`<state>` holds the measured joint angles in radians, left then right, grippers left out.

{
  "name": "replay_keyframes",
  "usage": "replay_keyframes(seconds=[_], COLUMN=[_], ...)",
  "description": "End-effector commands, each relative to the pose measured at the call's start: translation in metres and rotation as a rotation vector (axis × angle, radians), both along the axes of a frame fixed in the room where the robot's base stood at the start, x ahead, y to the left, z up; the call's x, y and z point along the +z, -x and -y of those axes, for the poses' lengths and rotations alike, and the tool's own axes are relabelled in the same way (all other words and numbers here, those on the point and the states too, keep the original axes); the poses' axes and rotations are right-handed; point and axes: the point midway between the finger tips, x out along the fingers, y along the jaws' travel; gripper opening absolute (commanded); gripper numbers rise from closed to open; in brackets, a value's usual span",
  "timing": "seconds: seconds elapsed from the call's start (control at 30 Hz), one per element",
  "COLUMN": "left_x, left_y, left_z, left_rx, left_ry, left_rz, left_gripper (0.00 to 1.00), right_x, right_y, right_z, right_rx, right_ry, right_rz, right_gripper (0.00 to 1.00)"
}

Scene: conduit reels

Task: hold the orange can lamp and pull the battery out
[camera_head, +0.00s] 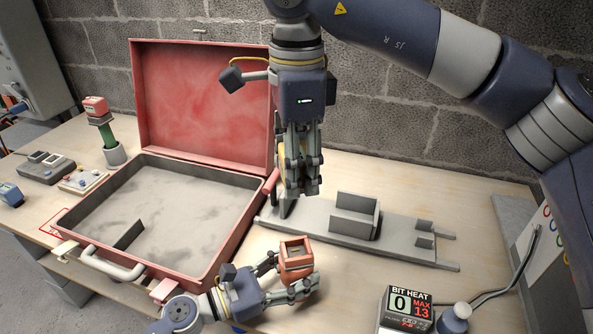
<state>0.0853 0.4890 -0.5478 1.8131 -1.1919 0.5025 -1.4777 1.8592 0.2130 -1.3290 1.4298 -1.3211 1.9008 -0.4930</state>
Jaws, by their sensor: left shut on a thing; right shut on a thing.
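The orange can lamp (296,257) stands in front of the open case, with its square top open and a hollow showing inside. My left gripper (292,289) is shut on the lamp's lower body from the front left. My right gripper (302,188) points straight down above and behind the lamp, clear of it. Its fingers are closed together on a thing that they almost wholly hide, most likely the battery. Only a thin yellowish edge shows at the left side of those fingers.
An open red case (237,262) fills the left of the table. A grey fixture board (390,246) with a bracket lies behind and right of the lamp. A bit heat display (408,305) stands at the front right. A green-stemmed stand (109,135) is at the far left.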

Motion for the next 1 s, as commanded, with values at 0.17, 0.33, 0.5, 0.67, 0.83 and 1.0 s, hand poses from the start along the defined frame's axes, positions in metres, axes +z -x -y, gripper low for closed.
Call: replay_keyframes(seconds=[0.17,0.33,0.5,0.67,0.83,1.0], left_x=[-0.001,-0.001,-0.001,-0.001,-0.001,0.000], left_y=[0.000,0.000,0.000,0.000,0.000,0.000], left_z=[0.000,0.000,0.000,0.000,0.000,0.000], left_rx=[0.000,0.000,0.000,0.000,0.000,0.000], left_ry=[0.000,0.000,0.000,0.000,0.000,0.000], left_rz=[-0.001,-0.001,-0.001,-0.001,-0.001,-0.001], left_gripper=[0.21,0.21,0.21,0.21,0.66,0.79], right_x=[0.011,0.022,0.028,0.029,0.029,0.029], right_y=[0.000,0.000,0.000,0.000,0.000,0.000], right_z=[-0.001,0.000,0.000,0.000,0.000,0.000], right_rx=[0.000,0.000,0.001,0.001,0.001,0.001], right_ry=[-0.001,-0.001,-0.001,-0.001,-0.001,-0.001], right_rz=[0.001,0.001,0.000,-0.001,0.000,0.000], right_gripper=[0.27,0.27,0.27,0.27,0.27,0.27])
